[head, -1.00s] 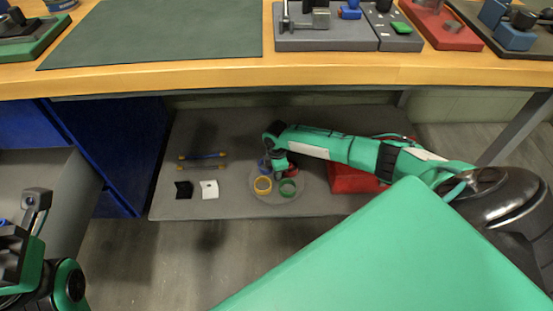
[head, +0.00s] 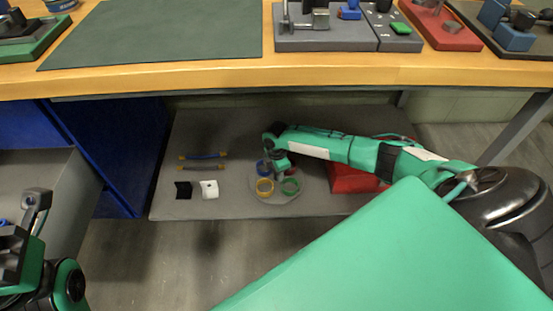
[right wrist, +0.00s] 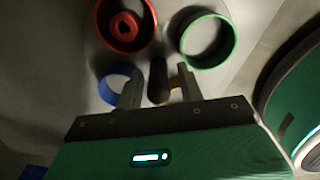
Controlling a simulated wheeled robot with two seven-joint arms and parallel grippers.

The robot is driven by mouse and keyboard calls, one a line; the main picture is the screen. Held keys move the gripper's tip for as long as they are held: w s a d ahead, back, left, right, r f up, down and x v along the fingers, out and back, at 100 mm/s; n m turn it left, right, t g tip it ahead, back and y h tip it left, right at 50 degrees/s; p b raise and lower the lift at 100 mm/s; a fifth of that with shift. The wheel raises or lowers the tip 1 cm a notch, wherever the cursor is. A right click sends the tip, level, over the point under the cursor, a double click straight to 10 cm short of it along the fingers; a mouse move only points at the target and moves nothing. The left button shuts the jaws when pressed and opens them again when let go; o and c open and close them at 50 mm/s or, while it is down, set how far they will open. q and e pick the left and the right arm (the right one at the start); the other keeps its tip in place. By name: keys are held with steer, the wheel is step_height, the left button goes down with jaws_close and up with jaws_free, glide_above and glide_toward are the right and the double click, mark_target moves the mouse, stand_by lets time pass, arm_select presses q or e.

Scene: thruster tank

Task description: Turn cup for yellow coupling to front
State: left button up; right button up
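A round grey turntable (head: 277,200) on the low shelf carries coloured ring cups. The yellow cup (head: 265,187) is front left, the green cup (head: 290,187) front right, and the blue cup (head: 262,167) behind the yellow one. The red cup (right wrist: 125,25), with a red piece inside, shows in the right wrist view. My right gripper (right wrist: 160,88) is low over the turntable's middle. Its fingers stand apart on either side of a dark upright post (right wrist: 158,80), with gaps visible. A bit of yellow shows behind one finger. My left gripper (head: 35,205) is at the left edge, partly cut off.
A black piece (head: 184,190), a white piece (head: 209,189) and two thin bars (head: 203,156) lie left of the turntable. A red box (head: 352,180) is under my right arm. The wooden bench (head: 200,74) overhangs the shelf (head: 230,120) at the back.

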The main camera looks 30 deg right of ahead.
steer(key=shift+r, duration=0.1)
step_height(320, 180, up, 9)
steer(key=p, duration=0.9)
stand_by(0.4)
